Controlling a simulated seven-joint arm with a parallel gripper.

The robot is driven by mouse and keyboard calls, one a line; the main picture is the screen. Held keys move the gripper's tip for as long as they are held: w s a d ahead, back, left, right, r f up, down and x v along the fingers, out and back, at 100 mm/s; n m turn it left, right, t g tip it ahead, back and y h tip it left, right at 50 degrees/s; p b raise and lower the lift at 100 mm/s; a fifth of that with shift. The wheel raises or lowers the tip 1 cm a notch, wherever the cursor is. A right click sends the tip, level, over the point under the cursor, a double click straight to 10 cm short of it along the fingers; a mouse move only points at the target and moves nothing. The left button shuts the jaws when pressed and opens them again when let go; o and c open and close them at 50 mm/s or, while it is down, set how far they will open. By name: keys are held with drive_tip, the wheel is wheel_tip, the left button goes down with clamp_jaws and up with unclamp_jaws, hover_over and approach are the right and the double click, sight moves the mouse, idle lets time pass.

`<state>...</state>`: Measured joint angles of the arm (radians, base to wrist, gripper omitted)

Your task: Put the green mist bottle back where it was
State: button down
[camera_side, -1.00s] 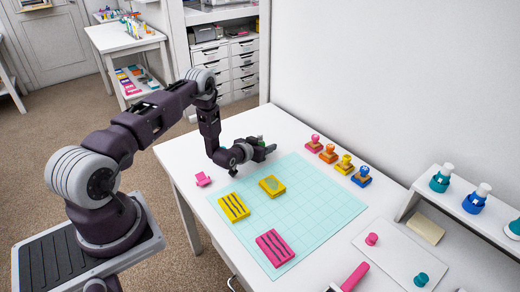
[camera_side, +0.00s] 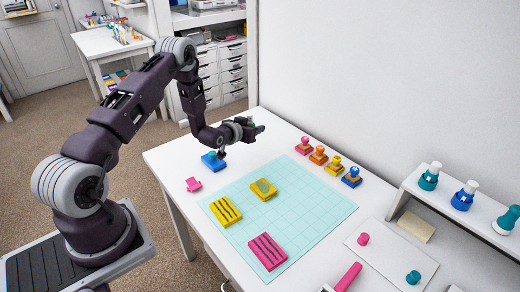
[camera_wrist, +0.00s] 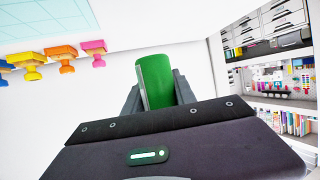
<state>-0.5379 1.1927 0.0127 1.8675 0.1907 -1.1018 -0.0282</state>
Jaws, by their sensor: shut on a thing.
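My gripper (camera_side: 258,130) is at the back left of the white table, left of the row of stamps and raised a little above the surface. It is shut on the green mist bottle, seen as a plain green cylinder (camera_wrist: 155,80) between the two dark fingers in the wrist view. The bottle's lower part is hidden behind the gripper body there. In the side view the bottle is mostly hidden by the fingers. A white shelf (camera_side: 408,198) at the right holds a teal bottle (camera_side: 429,177), a blue bottle (camera_side: 464,196) and another teal bottle (camera_side: 507,220).
A blue block (camera_side: 212,161) lies below my gripper, with a pink piece (camera_side: 193,184) nearby. Several stamps (camera_side: 319,156) stand along the wall. A pale cutting mat (camera_side: 320,203) carries yellow and pink pads. A white board with two knobs (camera_side: 390,255) lies before the shelf.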

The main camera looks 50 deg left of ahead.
drive_tip(key=d+m+h, duration=0.6)
drive_tip(key=d, duration=1.1)
drive_tip(key=r+m+g+h, duration=0.1)
drive_tip(key=m+g+h, duration=0.2)
drive_tip(key=m+h, duration=0.45)
hover_over(313, 226)
drive_tip(key=shift+h, duration=0.45)
wheel_tip(313, 226, down, 9)
drive_tip(key=shift+w+f, duration=0.1)
drive_tip(key=shift+f, duration=0.3)
drive_tip(key=shift+f, duration=0.15)
drive_tip(key=c, duration=1)
unclamp_jaws()
